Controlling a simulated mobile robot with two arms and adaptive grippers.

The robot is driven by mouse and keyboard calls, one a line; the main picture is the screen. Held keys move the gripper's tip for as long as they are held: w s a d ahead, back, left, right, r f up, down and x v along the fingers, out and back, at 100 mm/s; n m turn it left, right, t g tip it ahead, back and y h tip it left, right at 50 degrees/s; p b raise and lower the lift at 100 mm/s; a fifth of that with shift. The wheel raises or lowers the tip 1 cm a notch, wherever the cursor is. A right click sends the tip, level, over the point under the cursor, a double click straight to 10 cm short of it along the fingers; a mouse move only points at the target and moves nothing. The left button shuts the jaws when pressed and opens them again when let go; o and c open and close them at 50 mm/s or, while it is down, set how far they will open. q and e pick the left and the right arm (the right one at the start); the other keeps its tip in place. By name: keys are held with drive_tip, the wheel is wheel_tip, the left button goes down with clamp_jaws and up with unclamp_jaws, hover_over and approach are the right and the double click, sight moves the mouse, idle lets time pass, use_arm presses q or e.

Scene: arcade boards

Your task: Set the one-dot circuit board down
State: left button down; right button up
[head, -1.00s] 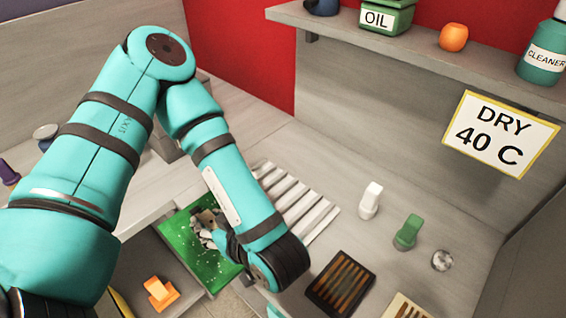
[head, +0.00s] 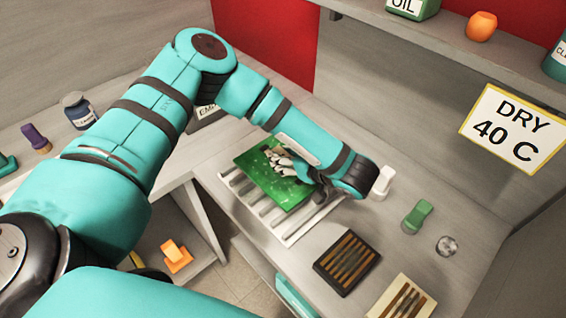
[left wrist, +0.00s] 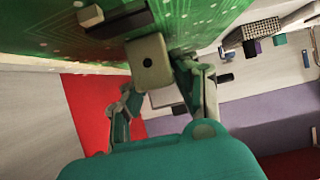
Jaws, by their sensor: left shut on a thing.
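My left gripper (head: 284,166) is shut on the green circuit board (head: 262,183) and holds it over the white slatted rack (head: 318,214) on the counter. The board covers much of the rack, whose slats show at its left and front. I cannot tell whether they touch. In the left wrist view the board (left wrist: 215,22) fills the top, and a tan block with one dark dot (left wrist: 149,63) sits between the fingers of my left gripper (left wrist: 160,88). My right gripper is not in view.
Right of the rack stand a white stopper-like piece (head: 382,182), a green one (head: 416,217) and a silver ball (head: 446,246). In front are a dark slotted tray (head: 346,262) and a pale one (head: 402,300). An orange object (head: 175,256) lies on a lower shelf.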

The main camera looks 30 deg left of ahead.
use_arm(q)
wheel_tip(320, 180, down, 3)
drive_tip(key=shift+s+f, duration=0.1)
drive_tip(key=shift+f, duration=0.15)
drive_tip(key=c, duration=1)
unclamp_jaws()
drive_tip(key=shift+r+p, duration=0.25)
drive_tip(key=shift+p, duration=0.05)
drive_tip(key=b+v, duration=0.1)
drive_tip(key=v, duration=1.1)
drive_tip(key=shift+b, duration=0.3)
drive_tip(key=shift+s+f, duration=0.1)
drive_tip(key=shift+f, duration=0.1)
